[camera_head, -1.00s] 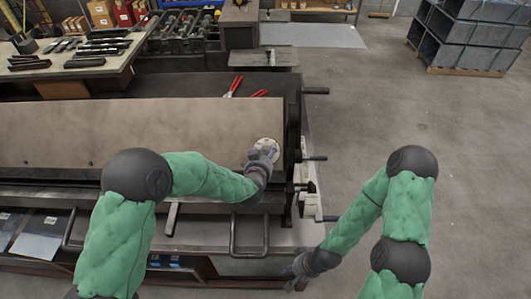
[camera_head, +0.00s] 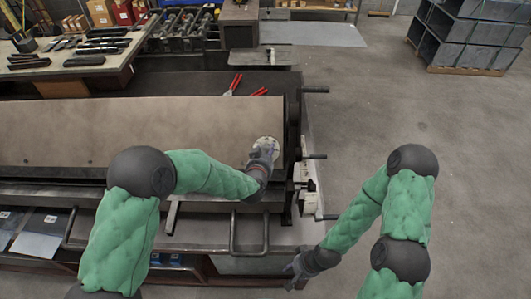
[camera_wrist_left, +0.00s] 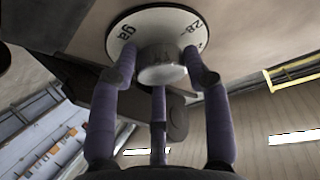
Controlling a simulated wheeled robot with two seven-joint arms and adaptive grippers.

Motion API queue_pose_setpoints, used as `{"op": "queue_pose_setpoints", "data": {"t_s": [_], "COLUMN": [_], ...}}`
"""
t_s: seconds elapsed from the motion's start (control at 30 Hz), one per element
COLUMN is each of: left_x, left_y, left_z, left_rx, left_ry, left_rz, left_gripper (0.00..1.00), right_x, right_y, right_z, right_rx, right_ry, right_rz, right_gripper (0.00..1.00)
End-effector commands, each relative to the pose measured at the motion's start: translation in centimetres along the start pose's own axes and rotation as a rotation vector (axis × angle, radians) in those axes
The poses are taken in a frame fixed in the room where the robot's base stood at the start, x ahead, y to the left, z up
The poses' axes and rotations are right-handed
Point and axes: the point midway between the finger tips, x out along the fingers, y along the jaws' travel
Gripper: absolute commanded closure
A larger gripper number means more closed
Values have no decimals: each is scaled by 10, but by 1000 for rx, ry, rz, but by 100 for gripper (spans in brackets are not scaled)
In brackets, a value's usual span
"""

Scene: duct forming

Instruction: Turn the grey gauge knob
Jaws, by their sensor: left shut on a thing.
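The grey gauge knob (camera_wrist_left: 162,66) is a short round cylinder at the centre of a white dial (camera_wrist_left: 183,22) with black numbers, seen in the left wrist view. In the head view the dial (camera_head: 266,142) sits near the right end of the machine's brown sheet. My left gripper (camera_head: 263,160) is at the dial, and its purple fingers (camera_wrist_left: 160,85) close around the knob in the wrist view. The knob is hidden in the head view. My right gripper (camera_head: 298,268) is low, near the bench's front right corner, away from the dial; its fingers are too small to read.
The forming machine (camera_head: 130,125) has handles (camera_head: 315,157) sticking out at its right end and a U-shaped handle (camera_head: 249,236) in front. Red-handled pliers (camera_head: 236,84) lie behind it. A tool table (camera_head: 95,60) is at back left. Floor to the right is clear up to stacked grey ducts (camera_head: 465,35).

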Motion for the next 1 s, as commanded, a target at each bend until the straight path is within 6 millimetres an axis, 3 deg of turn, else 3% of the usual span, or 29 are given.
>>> {"op": "queue_pose_setpoints", "data": {"t_s": [0.5,1.0], "left_x": [2,1], "left_y": [0,0], "left_z": [-8,-11], "left_rx": [-314,-628], "left_ry": [43,68], "left_rz": [-146,-285], "left_gripper": [85,85], "right_x": [28,36], "right_y": [10,13], "right_z": [-1,-1], "right_rx": [0,0], "right_ry": [0,0], "right_rz": [0,0], "right_gripper": [60,60]}}
